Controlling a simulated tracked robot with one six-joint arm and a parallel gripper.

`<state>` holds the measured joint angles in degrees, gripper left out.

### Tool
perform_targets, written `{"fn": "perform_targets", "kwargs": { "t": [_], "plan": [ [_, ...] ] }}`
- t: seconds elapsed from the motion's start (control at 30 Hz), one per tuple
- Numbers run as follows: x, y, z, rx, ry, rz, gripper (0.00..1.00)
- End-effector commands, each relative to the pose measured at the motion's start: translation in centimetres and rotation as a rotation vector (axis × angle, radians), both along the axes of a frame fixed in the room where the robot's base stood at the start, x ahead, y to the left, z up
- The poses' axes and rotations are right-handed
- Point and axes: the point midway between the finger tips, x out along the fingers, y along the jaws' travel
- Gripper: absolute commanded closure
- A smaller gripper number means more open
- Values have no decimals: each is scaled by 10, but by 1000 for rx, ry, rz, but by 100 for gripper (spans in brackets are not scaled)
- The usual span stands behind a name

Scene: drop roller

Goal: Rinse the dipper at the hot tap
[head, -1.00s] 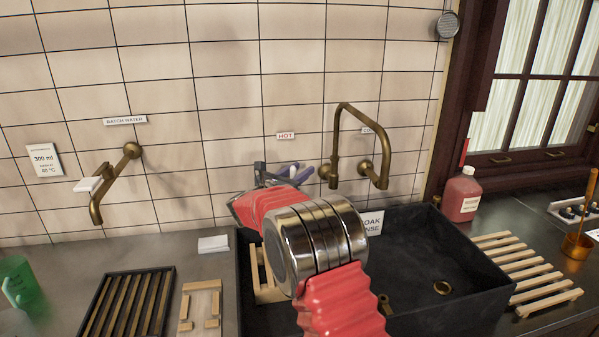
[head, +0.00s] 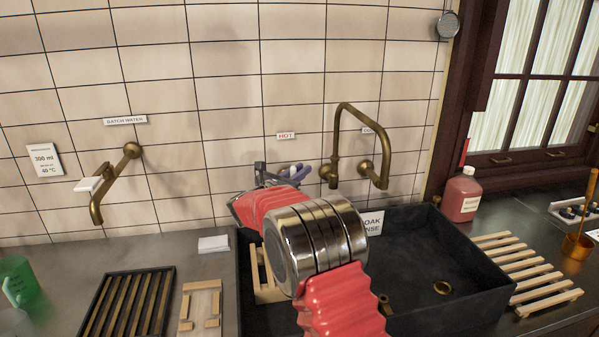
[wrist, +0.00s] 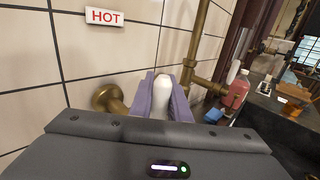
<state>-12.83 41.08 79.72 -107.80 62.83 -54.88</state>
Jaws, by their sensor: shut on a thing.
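My gripper (head: 297,173) is at the wall under the HOT label (head: 286,136), left of the tall brass spout (head: 349,112). In the wrist view its purple fingers (wrist: 163,80) are shut on a white handle (wrist: 162,106) beside the brass tap fittings. The HOT label (wrist: 104,17) is above left there. A copper cup with an upright wooden handle, apparently the dipper (head: 578,243), stands on the counter at the far right, away from my gripper. My own arm hides part of the tap and sink.
The dark sink (head: 420,262) lies below the spout. A slatted wooden rack (head: 525,270) and a red bottle (head: 462,195) are at its right. A slatted dark tray (head: 128,305), green jug (head: 20,283) and second brass spout (head: 112,182) are at left.

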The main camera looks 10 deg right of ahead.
Motion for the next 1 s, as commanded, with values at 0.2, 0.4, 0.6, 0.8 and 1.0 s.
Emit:
{"fn": "perform_targets", "kwargs": {
  "t": [0.2,0.4,0.6,0.8,1.0],
  "plan": [
    [0,3,0,-33,1,1,100],
    [1,14,2,-170,3,2,100],
    [1,22,4,-286,1,3,100],
    [0,24,5,-301,0,2,100],
    [0,24,5,-299,0,3,79]
  ]
}}
